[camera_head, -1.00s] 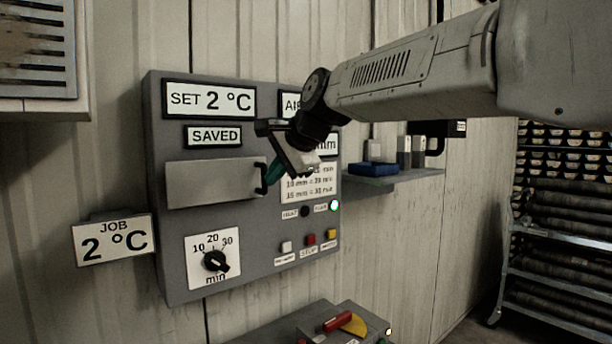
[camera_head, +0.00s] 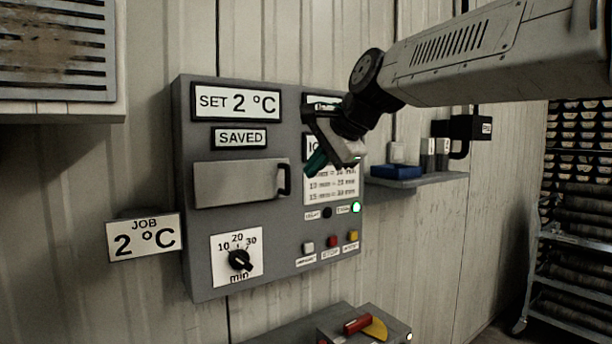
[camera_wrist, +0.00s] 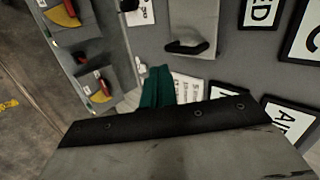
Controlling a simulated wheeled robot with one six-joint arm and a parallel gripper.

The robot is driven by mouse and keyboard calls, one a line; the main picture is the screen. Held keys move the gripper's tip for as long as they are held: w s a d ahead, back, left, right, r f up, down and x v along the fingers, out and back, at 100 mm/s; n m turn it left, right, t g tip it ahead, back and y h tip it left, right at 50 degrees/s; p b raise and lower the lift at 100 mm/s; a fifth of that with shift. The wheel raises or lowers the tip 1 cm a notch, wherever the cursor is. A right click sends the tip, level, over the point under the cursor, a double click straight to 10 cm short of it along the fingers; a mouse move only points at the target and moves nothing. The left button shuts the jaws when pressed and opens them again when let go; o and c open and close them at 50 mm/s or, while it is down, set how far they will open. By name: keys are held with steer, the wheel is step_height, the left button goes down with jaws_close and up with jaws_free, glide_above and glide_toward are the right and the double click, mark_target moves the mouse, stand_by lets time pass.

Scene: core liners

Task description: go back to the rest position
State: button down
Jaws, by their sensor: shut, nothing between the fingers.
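My gripper (camera_head: 316,163) is in front of the upper right part of the grey control panel (camera_head: 200,255). Its green fingers are shut with nothing between them, and they also show in the wrist view (camera_wrist: 157,88). It appears apart from the panel and covers part of the labels there. The panel's display (camera_head: 237,102) reads SET 2 °C, with a SAVED sign (camera_head: 240,138) under it. A flat cover with a black handle (camera_head: 284,179) is left of the gripper. The job sign (camera_head: 144,238) reads 2 °C.
A timer dial (camera_head: 239,260) and several small buttons sit low on the panel. A shelf with a blue tray (camera_head: 396,171) is to the right. A box with a red and yellow switch (camera_head: 366,326) stands below. A core rack (camera_head: 575,240) is at far right.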

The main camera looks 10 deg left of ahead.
steer(key=w+d+v, duration=0.1)
steer(key=v, duration=0.6)
steer(key=s+d+f+n+g+h, duration=0.35)
steer(key=s+d+f+n, duration=0.4)
steer(key=d+f, duration=0.65)
steer(key=s+d+f+h, duration=0.2)
steer(key=s+d+f, duration=0.6)
steer(key=s+d, duration=0.2)
steer(key=s+d+f+h, duration=0.2)
steer(key=s+d+f, duration=0.6)
steer(key=s+d, duration=0.3)
steer(key=shift+s+f, duration=0.2)
steer(key=shift+s, duration=1.5)
steer(key=shift+d+m+g, duration=0.15)
steer(key=shift+m+g, duration=0.1)
